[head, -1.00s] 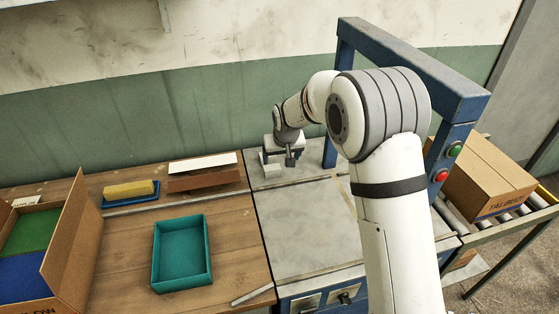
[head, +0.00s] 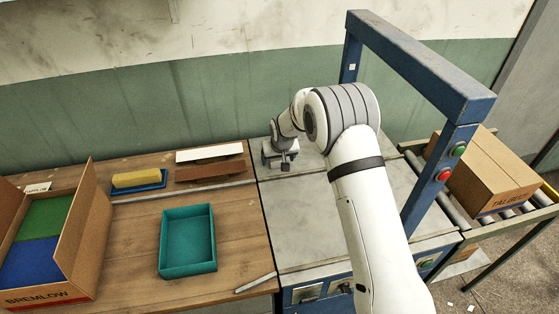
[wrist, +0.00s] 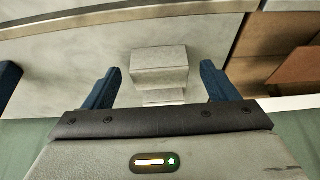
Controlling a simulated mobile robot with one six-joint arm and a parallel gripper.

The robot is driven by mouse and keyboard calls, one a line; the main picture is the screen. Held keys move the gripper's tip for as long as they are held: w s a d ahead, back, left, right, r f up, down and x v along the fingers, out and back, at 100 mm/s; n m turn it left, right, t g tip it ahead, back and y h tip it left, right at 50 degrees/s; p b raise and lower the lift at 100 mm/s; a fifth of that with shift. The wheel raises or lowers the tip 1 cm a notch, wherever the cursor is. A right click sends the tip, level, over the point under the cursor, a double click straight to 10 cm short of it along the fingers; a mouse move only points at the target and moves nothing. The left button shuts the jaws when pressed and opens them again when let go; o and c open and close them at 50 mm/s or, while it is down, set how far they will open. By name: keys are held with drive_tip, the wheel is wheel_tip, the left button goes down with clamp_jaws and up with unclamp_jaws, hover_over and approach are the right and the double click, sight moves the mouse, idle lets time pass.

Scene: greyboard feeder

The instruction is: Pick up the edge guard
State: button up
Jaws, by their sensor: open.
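The edge guard (wrist: 160,68) appears to be the small pale grey stepped block on the grey table top. In the wrist view it lies between my two blue fingers, with clear space on both sides. My gripper (wrist: 160,72) is open and empty, and neither finger visibly touches the block. In the head view my gripper (head: 285,163) is low over the far left part of the grey table and partly hides the block. The gap in height between fingertips and block is hard to judge.
A wooden table to the left holds a teal tray (head: 163,245), a yellow block (head: 136,178), white and brown strips (head: 209,170) and an open carton (head: 92,240). A blue frame (head: 420,62) arches over the grey table. A closed carton (head: 480,180) sits on rollers at right.

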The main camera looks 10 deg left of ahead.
drive_tip(key=c, duration=1.1)
